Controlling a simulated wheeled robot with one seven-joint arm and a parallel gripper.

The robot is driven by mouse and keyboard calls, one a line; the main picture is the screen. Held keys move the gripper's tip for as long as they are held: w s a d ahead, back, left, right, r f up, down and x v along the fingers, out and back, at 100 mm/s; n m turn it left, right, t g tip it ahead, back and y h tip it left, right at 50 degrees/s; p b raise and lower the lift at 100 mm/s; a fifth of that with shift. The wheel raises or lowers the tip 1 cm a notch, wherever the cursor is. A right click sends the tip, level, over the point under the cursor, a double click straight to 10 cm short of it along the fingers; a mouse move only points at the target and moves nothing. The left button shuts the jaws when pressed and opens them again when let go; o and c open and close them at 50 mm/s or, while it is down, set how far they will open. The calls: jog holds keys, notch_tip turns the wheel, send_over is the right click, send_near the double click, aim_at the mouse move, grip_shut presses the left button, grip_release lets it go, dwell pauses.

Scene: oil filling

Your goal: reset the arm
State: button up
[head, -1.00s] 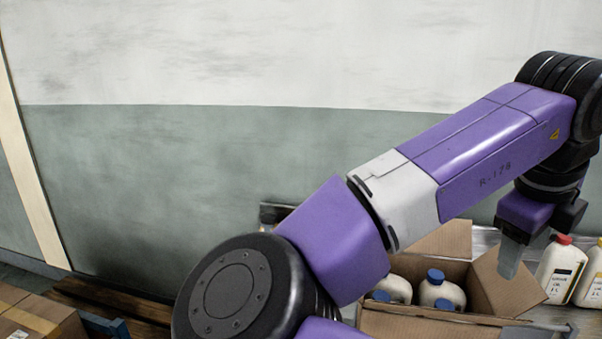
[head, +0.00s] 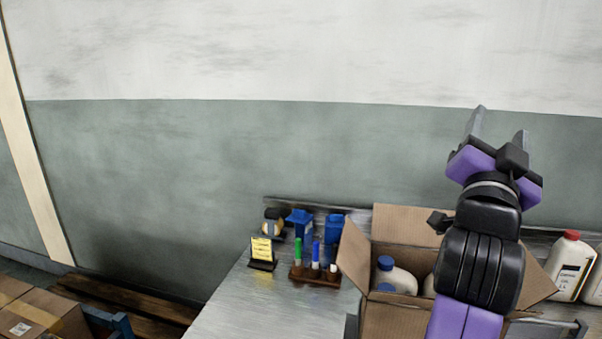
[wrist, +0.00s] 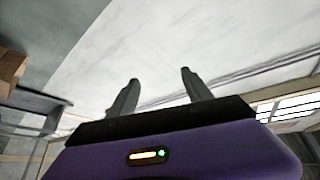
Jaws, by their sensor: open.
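My gripper (head: 498,127) is raised in front of the wall, above the open cardboard box, with its fingers pointing up. Its two fingers stand apart with nothing between them. In the wrist view my gripper (wrist: 157,90) is also open and empty, against a pale, out-of-reach surface. My arm hides part of the box and of what is in it.
The open cardboard box (head: 392,318) holds white bottles with blue caps (head: 394,276). White bottles with a red cap (head: 570,265) stand at right. A marker rack (head: 315,275) and a yellow note stand (head: 262,252) are on the metal table (head: 235,310). Its left part is clear.

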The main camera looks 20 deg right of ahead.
jog(key=a+f+n+t+y, duration=0.3)
jog(key=a+f+n+y, duration=0.1)
jog(key=a+f+n, duration=0.1)
jog(key=s+a+f+n+t+y+b, duration=0.1)
jog(key=a+f+n+t+y, duration=0.2)
jog(key=a+f+n+y, duration=0.2)
jog(key=a+f+n+t+y+b, duration=0.1)
jog(key=a+f+n+t+y, duration=0.3)
jog(key=a+f+n, duration=0.2)
jog(key=shift+s+f+n+y, duration=0.15)
jog(key=shift+f+n+y, duration=0.15)
jog(key=shift+f+n, duration=0.1)
jog(key=s+a+f+g+y+b, duration=0.1)
jog(key=s+a+f+g, duration=0.2)
jog(key=s+f, duration=0.7)
jog(key=s+a+f+g+y+b, duration=0.1)
jog(key=s+a+f+g+y, duration=0.1)
jog(key=s+f, duration=0.8)
jog(key=s+a+f+g+y+b, duration=0.2)
jog(key=s+a+f+g, duration=0.1)
jog(key=s+f, duration=0.7)
jog(key=shift+s+a+f+g, duration=0.3)
jog(key=shift+a+f+g, duration=0.1)
jog(key=shift+a+f, duration=0.3)
jog(key=shift+d, duration=0.1)
jog(key=shift+c, duration=0.2)
